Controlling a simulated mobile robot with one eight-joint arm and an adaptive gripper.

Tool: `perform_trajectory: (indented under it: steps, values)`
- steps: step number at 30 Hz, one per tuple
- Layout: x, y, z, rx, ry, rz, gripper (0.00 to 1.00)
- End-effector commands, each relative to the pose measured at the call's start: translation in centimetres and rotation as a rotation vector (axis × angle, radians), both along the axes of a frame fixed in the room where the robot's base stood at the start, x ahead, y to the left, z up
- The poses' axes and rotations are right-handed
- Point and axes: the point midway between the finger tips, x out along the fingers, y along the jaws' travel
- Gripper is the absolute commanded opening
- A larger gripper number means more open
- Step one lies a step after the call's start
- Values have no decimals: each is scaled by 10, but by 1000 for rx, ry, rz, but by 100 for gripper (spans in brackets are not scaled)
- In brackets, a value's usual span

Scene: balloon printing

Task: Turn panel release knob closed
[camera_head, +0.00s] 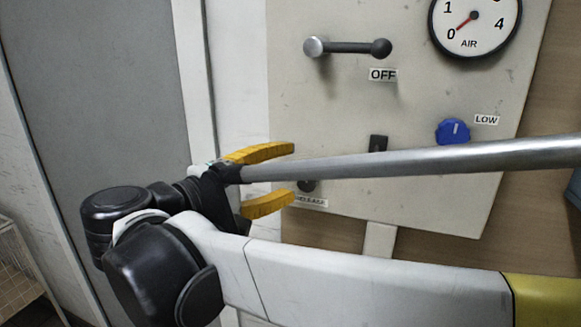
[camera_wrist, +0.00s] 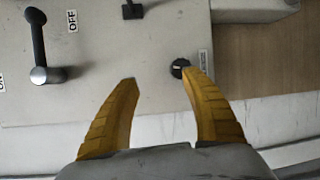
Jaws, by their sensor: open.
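The release knob (camera_head: 307,186) is a small dark round knob low on the pale panel (camera_head: 440,190), with a label reading RELEASE just below it. In the wrist view the black knob (camera_wrist: 179,66) shows a light pointer mark, and its label stands to its right. My gripper (camera_head: 289,172) has two yellow fingers, spread open and empty. In the wrist view the gripper (camera_wrist: 159,76) has its right fingertip at the knob's lower right edge, overlapping it in the picture. The left fingertip is well to the left. I cannot tell whether the right finger touches the knob.
A lever (camera_head: 347,47) by an OFF label, an air gauge (camera_head: 475,23) reading near 0, a blue knob (camera_head: 453,131) by a LOW label and a black switch (camera_head: 378,143) are on the panel. A grey metal rod (camera_head: 430,160) crosses in front of the panel in the head view.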

Motion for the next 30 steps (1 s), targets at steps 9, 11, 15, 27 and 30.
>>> perform_trajectory:
  steps: [9, 11, 15, 27, 30]
  values:
    - [-18, 18, -1, 0, 0, 3, 55]
    - [-22, 21, -1, 0, 0, 2, 55]
    - [-29, 28, -1, 0, 0, 3, 55]
    - [-38, 36, -2, 1, 1, 1, 55]
    - [-38, 35, -1, 1, 1, 0, 55]
